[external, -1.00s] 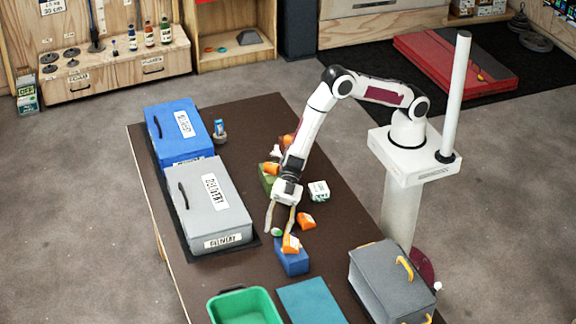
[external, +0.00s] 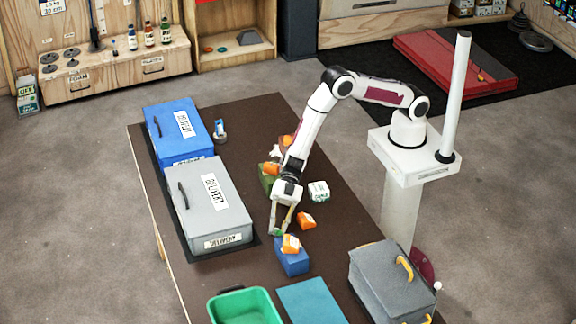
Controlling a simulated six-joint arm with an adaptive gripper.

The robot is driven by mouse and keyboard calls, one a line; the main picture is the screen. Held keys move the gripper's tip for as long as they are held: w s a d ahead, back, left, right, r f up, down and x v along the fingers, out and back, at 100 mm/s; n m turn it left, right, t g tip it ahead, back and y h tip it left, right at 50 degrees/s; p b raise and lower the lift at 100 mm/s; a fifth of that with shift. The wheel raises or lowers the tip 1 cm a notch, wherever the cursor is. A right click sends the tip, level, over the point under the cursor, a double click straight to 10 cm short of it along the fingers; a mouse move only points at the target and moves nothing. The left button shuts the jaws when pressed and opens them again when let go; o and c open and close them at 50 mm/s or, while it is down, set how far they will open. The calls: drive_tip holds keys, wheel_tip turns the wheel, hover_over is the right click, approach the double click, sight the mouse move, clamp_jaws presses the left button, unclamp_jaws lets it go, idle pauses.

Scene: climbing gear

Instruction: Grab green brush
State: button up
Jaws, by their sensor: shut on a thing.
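The green brush (external: 278,233) shows only as a small green patch low between my fingertips, near the middle of the brown table. My gripper (external: 281,230) points down and is shut on it. Most of the brush is hidden by the fingers, and I cannot tell whether it still touches the table.
A blue block (external: 292,262) with an orange item (external: 291,243) on it stands just in front of my gripper. Another orange item (external: 306,221) and a white box (external: 318,191) lie to the right. A grey delivery case (external: 217,205) stands left. A green bin (external: 243,306) and teal mat (external: 311,302) lie in front.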

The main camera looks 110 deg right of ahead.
drive_tip(key=shift+r, duration=0.1)
wheel_tip(320, 180, up, 10)
idle(0.8)
